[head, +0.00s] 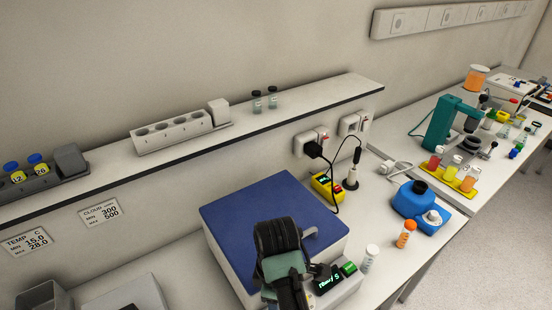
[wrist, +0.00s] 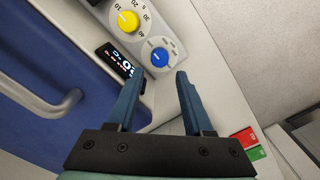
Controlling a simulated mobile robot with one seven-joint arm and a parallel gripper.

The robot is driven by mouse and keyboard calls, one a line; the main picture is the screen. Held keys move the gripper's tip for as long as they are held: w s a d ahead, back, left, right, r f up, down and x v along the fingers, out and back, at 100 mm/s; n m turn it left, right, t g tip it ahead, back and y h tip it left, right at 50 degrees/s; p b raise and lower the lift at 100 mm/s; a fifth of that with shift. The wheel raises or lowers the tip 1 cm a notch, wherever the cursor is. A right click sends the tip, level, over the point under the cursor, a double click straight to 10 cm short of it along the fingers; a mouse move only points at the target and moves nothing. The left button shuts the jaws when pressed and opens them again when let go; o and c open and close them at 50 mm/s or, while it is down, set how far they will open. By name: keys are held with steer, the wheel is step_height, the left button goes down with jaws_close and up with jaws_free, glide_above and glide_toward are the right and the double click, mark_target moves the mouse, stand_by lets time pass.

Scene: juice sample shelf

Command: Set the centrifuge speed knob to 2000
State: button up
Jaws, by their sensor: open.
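The centrifuge is a white box with a blue lid (head: 265,225) in the head view; the lid also fills the left of the wrist view (wrist: 40,75). In the wrist view its panel carries a yellow knob (wrist: 128,21) ringed by numbers from 10 to 40, and a blue knob (wrist: 160,58) with small unreadable marks. A dark lit display (wrist: 116,60) sits beside them; it also shows in the head view (head: 328,282). My gripper (wrist: 160,78) is open and empty, its fingertips just short of the blue knob, one to each side. My arm hides the knobs in the head view.
A red and green switch (wrist: 248,145) is at the lower right of the wrist view. A white-capped tube (head: 370,259) and an orange bottle (head: 405,235) stand right of the centrifuge. A blue device (head: 418,202) is beyond them. A wall shelf (head: 240,125) runs behind.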

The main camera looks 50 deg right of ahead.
step_height(320, 180, down, 7)
steer(key=shift+p, duration=0.6)
jaws_close()
